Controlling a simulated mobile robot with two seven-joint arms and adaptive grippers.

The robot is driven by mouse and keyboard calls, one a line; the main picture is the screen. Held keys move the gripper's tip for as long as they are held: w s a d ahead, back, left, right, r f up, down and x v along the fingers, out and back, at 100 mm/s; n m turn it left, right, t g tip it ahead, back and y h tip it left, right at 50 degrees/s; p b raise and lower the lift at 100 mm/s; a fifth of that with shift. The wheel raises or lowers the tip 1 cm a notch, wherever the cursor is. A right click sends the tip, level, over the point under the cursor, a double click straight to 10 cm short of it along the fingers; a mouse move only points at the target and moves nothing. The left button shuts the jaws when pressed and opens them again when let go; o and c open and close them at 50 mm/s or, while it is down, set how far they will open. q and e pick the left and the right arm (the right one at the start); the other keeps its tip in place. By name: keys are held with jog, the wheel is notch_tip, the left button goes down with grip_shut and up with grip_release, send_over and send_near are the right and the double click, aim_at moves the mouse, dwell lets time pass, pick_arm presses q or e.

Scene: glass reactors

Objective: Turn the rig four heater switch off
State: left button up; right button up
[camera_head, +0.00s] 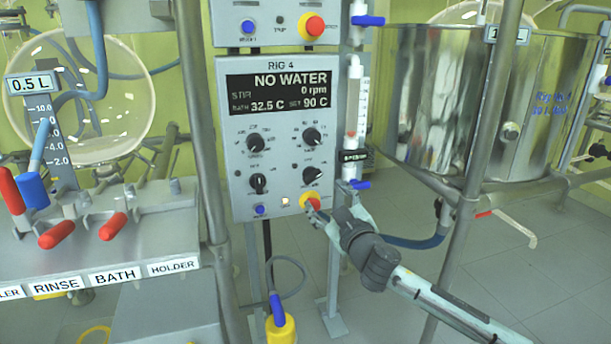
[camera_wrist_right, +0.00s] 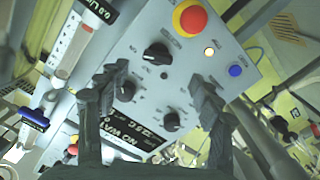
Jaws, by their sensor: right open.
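The rig four panel (camera_head: 290,115) is a grey box whose display reads NO WATER, 0 rpm, bath 32.5 C, set 90 C. It has black knobs: upper left (camera_head: 255,143), upper right (camera_head: 312,136), lower left (camera_head: 257,183) and lower right (camera_head: 312,175). Their labels are too small to tell which is the heater switch. My right gripper (camera_head: 318,211) is open and empty at the panel's lower right corner, by the red button (camera_head: 310,201). In the right wrist view, its spread fingers (camera_wrist_right: 160,80) face the panel; the lower-right knob (camera_wrist_right: 157,53) shows between them. My left gripper is out of view.
A lit lamp (camera_head: 285,201) and a blue button (camera_head: 260,210) sit low on the panel. A flow tube (camera_head: 353,105) stands right of it. Metal posts (camera_head: 205,150) flank the rig. A steel vessel (camera_head: 440,100) is at right, a rack with red handles (camera_head: 113,226) at left.

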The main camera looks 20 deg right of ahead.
aim_at(313, 178)
jog(key=w, duration=0.4)
jog(key=w+r, duration=0.1)
jog(key=w, duration=0.1)
jog(key=shift+w+a, duration=0.2)
jog(key=shift+w, duration=0.05)
jog(key=shift+w+f, duration=0.1)
jog(key=shift+w, duration=0.65)
jog(key=c, duration=1.2)
jog(key=shift+o, duration=0.2)
